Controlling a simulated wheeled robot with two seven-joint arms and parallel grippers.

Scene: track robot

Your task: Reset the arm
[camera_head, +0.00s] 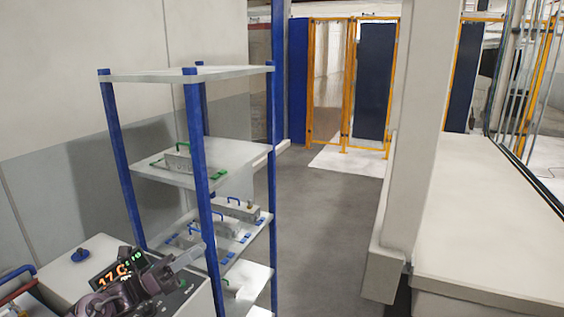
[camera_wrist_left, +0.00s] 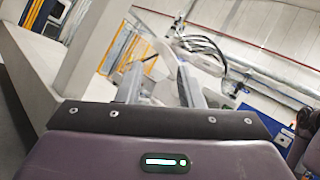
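My left arm shows at the lower left of the head view, with dark purple links. Its gripper (camera_head: 184,260) has grey fingers and points to the right, in front of the blue-posted shelf rack (camera_head: 206,170). In the left wrist view the gripper (camera_wrist_left: 160,88) has its two grey fingers apart, with nothing between them. My right gripper is in neither view.
A black display with lit orange digits (camera_head: 116,268) stands by my left arm, near a pale box with a blue knob (camera_head: 82,254). Handled grey parts (camera_head: 182,160) sit on the rack's shelves. Grey floor (camera_head: 325,215) is open; a beige pillar (camera_head: 412,130) stands right.

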